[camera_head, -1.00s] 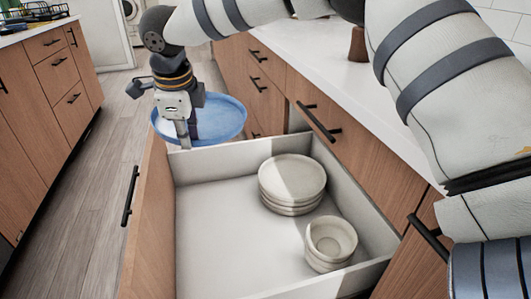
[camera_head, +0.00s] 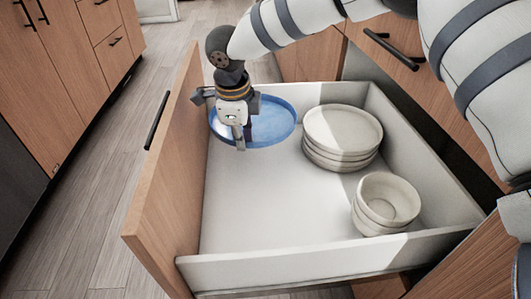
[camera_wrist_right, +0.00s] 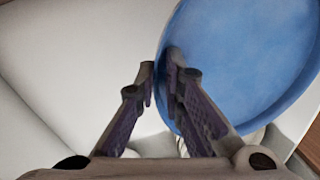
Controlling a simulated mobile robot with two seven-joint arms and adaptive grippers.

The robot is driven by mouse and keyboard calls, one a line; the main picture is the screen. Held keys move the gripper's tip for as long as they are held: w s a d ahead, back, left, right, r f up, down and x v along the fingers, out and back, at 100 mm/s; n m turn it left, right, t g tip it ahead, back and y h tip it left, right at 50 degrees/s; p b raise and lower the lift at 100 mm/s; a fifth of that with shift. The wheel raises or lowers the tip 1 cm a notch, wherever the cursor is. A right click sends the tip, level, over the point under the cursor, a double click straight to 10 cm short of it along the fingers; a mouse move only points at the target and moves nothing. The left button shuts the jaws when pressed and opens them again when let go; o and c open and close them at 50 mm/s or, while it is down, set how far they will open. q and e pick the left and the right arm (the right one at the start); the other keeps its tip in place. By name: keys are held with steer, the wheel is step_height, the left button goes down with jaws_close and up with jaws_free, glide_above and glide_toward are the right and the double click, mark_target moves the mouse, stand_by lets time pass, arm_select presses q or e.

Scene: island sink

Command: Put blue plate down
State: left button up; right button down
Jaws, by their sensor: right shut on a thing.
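The blue plate (camera_head: 272,122) is at the far left corner of the open drawer (camera_head: 245,225) in the head view, inside its walls. My right gripper (camera_head: 240,143) is shut on the plate's near left rim, with the fingers pointing down. The right wrist view shows the plate (camera_wrist_right: 240,65) at the upper right, its rim between the two fingertips (camera_wrist_right: 160,72) of my gripper. I cannot tell whether the plate touches the drawer floor. My left gripper is not in view.
A stack of cream plates (camera_head: 342,132) stands in the drawer right of the blue plate. Stacked cream bowls (camera_head: 387,200) stand nearer, at the right. The drawer floor at the front left is bare. The wooden drawer front (camera_head: 170,190) rises at the left.

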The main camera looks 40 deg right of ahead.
mark_target(246, 182)
step_height(246, 182, down, 12)
steer(key=b, duration=0.3)
steer(key=shift+f, duration=0.15)
steer(key=c, duration=1.7)
jaws_free()
step_height(246, 182, up, 12)
steer(key=s+a+p, duration=0.1)
steer(key=p, duration=0.3)
steer(key=shift+s+a, duration=0.35)
steer(key=shift+a, duration=0.05)
